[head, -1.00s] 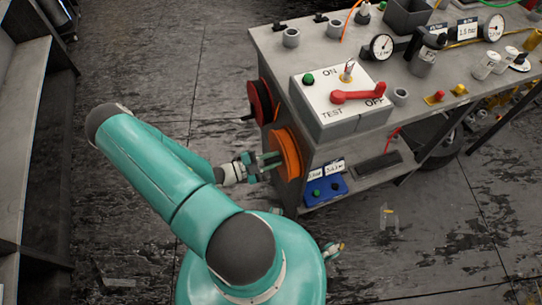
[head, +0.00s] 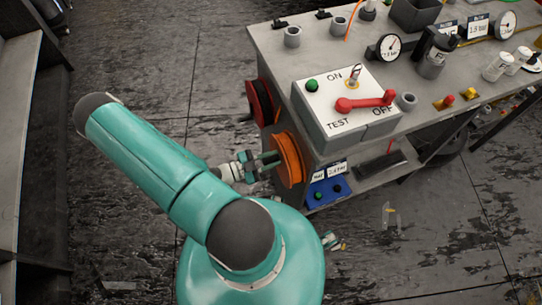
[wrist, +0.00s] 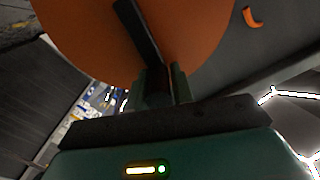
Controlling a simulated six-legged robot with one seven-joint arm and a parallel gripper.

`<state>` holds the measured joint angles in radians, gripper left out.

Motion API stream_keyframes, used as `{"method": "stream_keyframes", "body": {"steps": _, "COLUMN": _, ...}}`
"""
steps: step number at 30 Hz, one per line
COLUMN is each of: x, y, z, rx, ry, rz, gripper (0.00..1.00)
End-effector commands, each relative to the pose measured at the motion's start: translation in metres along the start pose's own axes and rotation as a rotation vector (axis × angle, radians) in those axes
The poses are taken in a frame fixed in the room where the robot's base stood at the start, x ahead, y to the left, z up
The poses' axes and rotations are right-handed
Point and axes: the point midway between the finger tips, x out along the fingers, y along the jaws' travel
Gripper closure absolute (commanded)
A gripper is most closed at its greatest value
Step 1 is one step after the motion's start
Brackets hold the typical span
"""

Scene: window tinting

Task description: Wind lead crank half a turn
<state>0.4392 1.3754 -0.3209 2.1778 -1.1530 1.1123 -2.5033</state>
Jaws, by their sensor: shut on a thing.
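An orange reel (head: 290,158) is mounted on the left end of the grey bench. In the wrist view the orange disc (wrist: 85,40) fills the upper middle, and a dark crank arm (wrist: 138,28) runs across its face. My gripper (head: 268,160) reaches the reel from the left. In the wrist view my gripper (wrist: 162,82) has its two green fingers shut at the lower end of the crank arm. The held grip is mostly hidden between the fingers.
A red reel (head: 259,101) with a dark handle sits behind the orange one. A switch box (head: 345,105) with a red lever stands on the bench (head: 270,50) above. A blue box (head: 328,192) is on the lower shelf. A grey shelf unit (head: 25,120) stands at far left.

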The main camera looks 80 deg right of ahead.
Motion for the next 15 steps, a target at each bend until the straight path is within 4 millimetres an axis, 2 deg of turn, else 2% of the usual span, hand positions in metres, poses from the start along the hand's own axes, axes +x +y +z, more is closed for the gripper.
{"method": "stream_keyframes", "body": {"steps": 15, "x": -0.0010, "y": 0.0024, "z": -0.0007, "rx": -0.048, "ry": -0.006, "rz": -0.002, "gripper": 1.00}}
